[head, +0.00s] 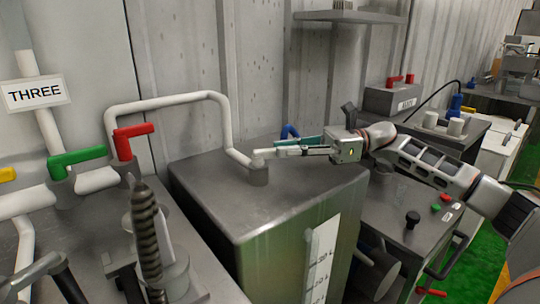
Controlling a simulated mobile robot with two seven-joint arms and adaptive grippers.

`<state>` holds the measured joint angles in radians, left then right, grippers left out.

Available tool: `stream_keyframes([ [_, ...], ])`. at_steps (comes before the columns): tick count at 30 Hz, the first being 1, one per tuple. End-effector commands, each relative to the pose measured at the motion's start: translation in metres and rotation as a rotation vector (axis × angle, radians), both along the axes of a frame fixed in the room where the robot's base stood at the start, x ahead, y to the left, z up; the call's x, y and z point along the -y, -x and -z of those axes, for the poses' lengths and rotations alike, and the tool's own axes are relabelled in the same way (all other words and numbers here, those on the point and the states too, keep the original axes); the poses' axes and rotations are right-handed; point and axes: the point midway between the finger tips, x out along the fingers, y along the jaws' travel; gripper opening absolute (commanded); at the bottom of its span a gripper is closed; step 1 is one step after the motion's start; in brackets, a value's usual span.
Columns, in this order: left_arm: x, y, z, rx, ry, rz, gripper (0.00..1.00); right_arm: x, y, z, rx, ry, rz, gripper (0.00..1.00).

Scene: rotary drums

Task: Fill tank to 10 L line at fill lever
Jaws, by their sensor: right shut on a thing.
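The grey metal tank (230,205) stands in the middle of the head view. A white scale strip (320,262) runs down its front face; its litre marks are too small to read surely, and no liquid level shows. A white pipe (224,118) bends down to a fitting on the tank top. My right gripper (268,153) reaches in from the right, low over the tank top, its fingertips beside that fitting. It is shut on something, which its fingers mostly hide. A blue lever (290,131) shows just behind the fingers; contact with it is unclear.
Red (132,140) and green (76,162) valve handles stand at left, near the sign THREE (34,92). A coiled spring (146,235) rises in front of them. A cabinet with a black knob (412,219) is right of the tank. Green floor (480,260) shows beyond.

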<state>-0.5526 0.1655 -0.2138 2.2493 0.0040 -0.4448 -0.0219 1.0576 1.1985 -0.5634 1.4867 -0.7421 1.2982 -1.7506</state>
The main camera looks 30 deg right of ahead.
Motion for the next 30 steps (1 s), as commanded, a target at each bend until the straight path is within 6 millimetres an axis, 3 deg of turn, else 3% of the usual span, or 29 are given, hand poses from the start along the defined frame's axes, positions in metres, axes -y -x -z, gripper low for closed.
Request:
stream_keyframes([
  [14, 0.0011, -0.0006, -0.0011, 0.002, 0.003, 0.002, 0.49, 0.0034, 0.0012, -0.0016, 0.004, 0.0, -0.003, 0.0],
  [15, 0.0011, -0.0006, -0.0011, 0.002, 0.003, 0.002, 0.49, 0.0034, 0.0012, -0.0017, 0.004, 0.0, -0.003, 0.25],
  [16, 0.0011, -0.0006, -0.0011, 0.002, 0.003, 0.002, 0.49, 0.0034, 0.0013, -0.0017, 0.004, 0.0, -0.003, 0.32],
  [30, 0.0016, 0.0006, 0.0006, -0.001, 0.004, 0.002, 0.49, 0.0118, 0.0043, -0.0006, 0.001, 0.0, -0.003, 0.32],
])
